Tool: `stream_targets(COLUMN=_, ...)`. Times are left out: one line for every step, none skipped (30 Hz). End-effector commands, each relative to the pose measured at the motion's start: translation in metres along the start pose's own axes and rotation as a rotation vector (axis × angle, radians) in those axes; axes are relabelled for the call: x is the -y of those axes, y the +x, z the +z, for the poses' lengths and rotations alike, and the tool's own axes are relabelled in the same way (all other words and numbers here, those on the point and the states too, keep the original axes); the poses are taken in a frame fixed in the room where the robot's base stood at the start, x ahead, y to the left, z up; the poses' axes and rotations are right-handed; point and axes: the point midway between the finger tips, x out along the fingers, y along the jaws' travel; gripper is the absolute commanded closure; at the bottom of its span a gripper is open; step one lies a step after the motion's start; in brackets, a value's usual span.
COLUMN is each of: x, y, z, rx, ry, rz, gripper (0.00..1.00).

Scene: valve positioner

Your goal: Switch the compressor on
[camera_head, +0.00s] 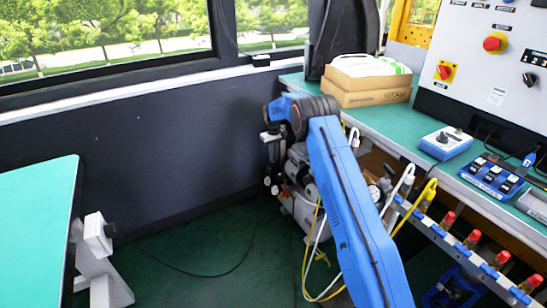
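The compressor (298,204) stands on the floor beside the green bench, below its front left corner. It is a pale unit with a tank, a darker motor part and small dark fittings. My blue arm passes in front of it and hides its right side. I cannot make out its switch. My gripper (271,140) is at the end of the bent wrist, over the upper left of the compressor. It is small and dark here, and I cannot tell whether its fingers are apart or touch anything.
The green bench (395,133) carries cardboard boxes (366,90), a blue and white control box (446,143) and a switch block (490,177). Yellow and white hoses (318,262) hang beside my arm. Another green table (35,220) stands left. The floor between is mostly clear, with a thin cable.

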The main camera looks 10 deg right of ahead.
Motion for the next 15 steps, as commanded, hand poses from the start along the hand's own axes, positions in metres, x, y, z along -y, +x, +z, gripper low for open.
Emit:
stream_targets(x=0.0, y=-0.0002, z=0.0, rx=0.0, ry=0.0, rz=0.0, gripper=1.0)
stream_targets(x=0.0, y=-0.0002, z=0.0, rx=0.0, ry=0.0, rz=0.0, gripper=1.0)
stream_targets(x=0.0, y=-0.0002, z=0.0, rx=0.0, ry=0.001, rz=0.0, gripper=1.0)
stream_targets(x=0.0, y=-0.0003, z=-0.0001, rx=0.0, ry=0.002, rz=0.0, gripper=1.0)
stream_targets(x=0.0, y=-0.0003, z=0.0, rx=0.0, ry=0.004, rz=0.0, gripper=1.0)
stream_targets(x=0.0, y=-0.0003, z=-0.0001, rx=0.0, ry=0.008, rz=0.0, gripper=1.0)
stream_targets(x=0.0, y=-0.0003, z=-0.0001, rx=0.0, ry=0.012, rz=0.0, gripper=1.0)
stream_targets(x=0.0, y=-0.0004, z=-0.0001, rx=0.0, ry=0.018, rz=0.0, gripper=1.0)
stream_targets(x=0.0, y=-0.0004, z=-0.0001, rx=0.0, ry=0.029, rz=0.0, gripper=1.0)
stream_targets(x=0.0001, y=-0.0004, z=-0.0001, rx=0.0, ry=0.039, rz=0.0, gripper=1.0)
stream_targets(x=0.0001, y=-0.0004, z=-0.0002, rx=0.0, ry=0.049, rz=0.0, gripper=1.0)
stream_targets(x=0.0, y=-0.0005, z=-0.0002, rx=0.0, ry=0.067, rz=0.0, gripper=1.0)
stream_targets(x=0.0001, y=-0.0005, z=-0.0002, rx=0.0, ry=0.082, rz=0.0, gripper=1.0)
stream_targets(x=0.0001, y=-0.0005, z=-0.0003, rx=0.0, ry=0.099, rz=0.0, gripper=1.0)
stream_targets(x=0.0001, y=-0.0006, z=-0.0004, rx=0.0, ry=0.124, rz=0.0, gripper=1.0)
